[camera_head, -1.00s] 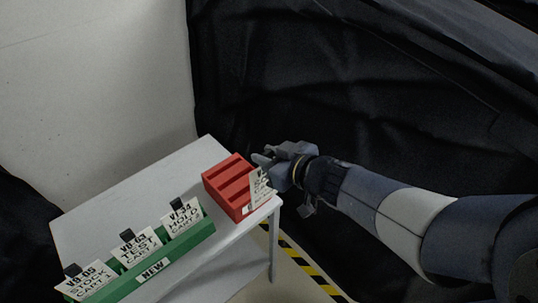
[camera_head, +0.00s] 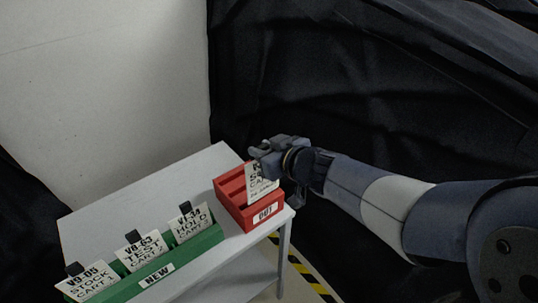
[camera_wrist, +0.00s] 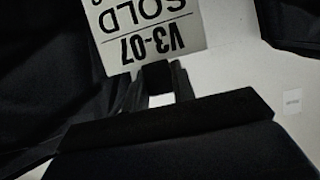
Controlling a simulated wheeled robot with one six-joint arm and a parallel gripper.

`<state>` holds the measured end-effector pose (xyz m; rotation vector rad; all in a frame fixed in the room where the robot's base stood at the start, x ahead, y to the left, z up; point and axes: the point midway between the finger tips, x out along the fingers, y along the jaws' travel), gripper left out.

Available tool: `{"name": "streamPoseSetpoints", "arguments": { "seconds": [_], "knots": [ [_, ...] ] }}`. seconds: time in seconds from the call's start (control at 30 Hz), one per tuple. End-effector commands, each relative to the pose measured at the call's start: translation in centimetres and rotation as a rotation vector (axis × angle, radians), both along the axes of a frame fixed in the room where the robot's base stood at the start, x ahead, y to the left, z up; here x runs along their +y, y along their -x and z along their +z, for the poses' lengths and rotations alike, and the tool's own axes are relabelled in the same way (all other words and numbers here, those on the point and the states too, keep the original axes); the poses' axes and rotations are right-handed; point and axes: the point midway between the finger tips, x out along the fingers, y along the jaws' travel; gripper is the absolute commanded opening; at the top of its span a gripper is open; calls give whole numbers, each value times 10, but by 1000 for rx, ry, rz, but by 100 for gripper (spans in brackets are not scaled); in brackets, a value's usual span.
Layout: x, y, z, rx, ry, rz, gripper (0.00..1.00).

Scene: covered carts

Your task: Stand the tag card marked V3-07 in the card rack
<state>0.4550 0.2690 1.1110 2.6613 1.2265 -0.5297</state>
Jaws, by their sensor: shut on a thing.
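The white tag card (camera_wrist: 145,28) marked V3-07 and SOLD shows upside down in the wrist view. My gripper (camera_wrist: 157,82) is shut on its black tab. In the head view my gripper (camera_head: 264,152) holds the card (camera_head: 262,184) upright at the red rack (camera_head: 236,208), which is labelled OUT. The card's lower part is just behind the rack's front wall; I cannot tell whether its bottom edge is inside a slot. A green rack (camera_head: 202,242) labelled NEW holds three cards: V9-05 (camera_head: 88,281), V8-63 (camera_head: 140,251) and V1-34 (camera_head: 190,223).
Both racks stand on a grey table (camera_head: 150,195), with bare tabletop behind the green rack. A dark covered shape (camera_head: 370,90) fills the back and right, close behind my arm. A pale wall (camera_head: 100,90) is at the left. Yellow-black striped tape (camera_head: 312,280) marks the floor.

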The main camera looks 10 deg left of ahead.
Motion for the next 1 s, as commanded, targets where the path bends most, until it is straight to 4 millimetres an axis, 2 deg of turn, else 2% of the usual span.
{"name": "streamPoseSetpoints", "arguments": {
  "seconds": [0.43,1.0],
  "knots": [
    [23,-20,-9,0,0,0,0],
    [22,-19,-47,0,0,0,0]
  ]
}}
